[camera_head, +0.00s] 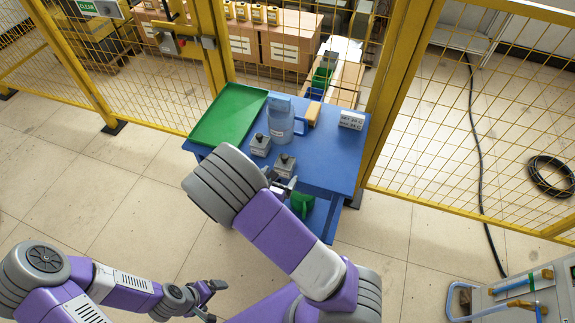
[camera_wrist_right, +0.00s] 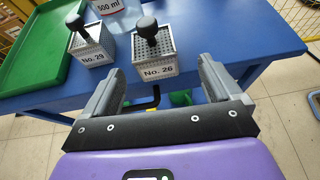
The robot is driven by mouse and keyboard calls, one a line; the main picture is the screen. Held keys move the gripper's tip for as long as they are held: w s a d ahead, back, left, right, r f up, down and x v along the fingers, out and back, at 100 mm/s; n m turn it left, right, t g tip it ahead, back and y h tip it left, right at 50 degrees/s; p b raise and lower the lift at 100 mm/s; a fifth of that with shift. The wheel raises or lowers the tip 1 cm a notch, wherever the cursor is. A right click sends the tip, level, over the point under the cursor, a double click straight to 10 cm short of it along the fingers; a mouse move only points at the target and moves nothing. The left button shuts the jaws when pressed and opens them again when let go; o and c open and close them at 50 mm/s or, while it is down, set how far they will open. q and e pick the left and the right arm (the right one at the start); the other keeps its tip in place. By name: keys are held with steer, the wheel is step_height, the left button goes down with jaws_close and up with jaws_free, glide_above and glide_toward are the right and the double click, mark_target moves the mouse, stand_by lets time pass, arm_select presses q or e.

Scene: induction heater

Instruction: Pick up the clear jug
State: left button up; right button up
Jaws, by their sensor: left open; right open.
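The clear jug (camera_head: 281,122), bluish and see-through with a handle on its right, stands upright on the blue table (camera_head: 338,160). Its lower part with a "500 ml" label shows at the top of the right wrist view (camera_wrist_right: 118,10). My right gripper (camera_head: 282,184) is at the table's front edge, open and empty, short of the jug; in the right wrist view its fingers (camera_wrist_right: 160,78) are spread, with the No. 26 block beyond them. My left gripper (camera_head: 212,298) is open and empty, low over the floor, far from the table.
Grey blocks with black knobs, No. 29 (camera_wrist_right: 90,47) and No. 26 (camera_wrist_right: 154,62), stand between my right gripper and the jug. A green tray (camera_head: 228,114) lies left of the jug. A white labelled block (camera_head: 352,120) stands right. Yellow mesh fence (camera_head: 395,80) closes the back.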

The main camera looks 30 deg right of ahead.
mark_target(282, 168)
steer(key=shift+w+a+r+n+t, duration=0.1)
steer(key=shift+w+r+n+t, duration=0.2)
steer(key=shift+w+r, duration=0.1)
steer(key=shift+w+d+f, duration=0.1)
steer(key=shift+d+f, duration=0.05)
steer(key=shift+d, duration=0.2)
steer(key=x, duration=0.2)
steer(key=b+x, duration=0.1)
steer(key=x, duration=0.1)
steer(key=b+x, duration=0.1)
steer(key=x, duration=0.1)
steer(key=shift+w+d+f, duration=0.15)
steer(key=shift+f, duration=0.3)
steer(key=c, duration=1.1)
steer(key=shift+r, duration=0.15)
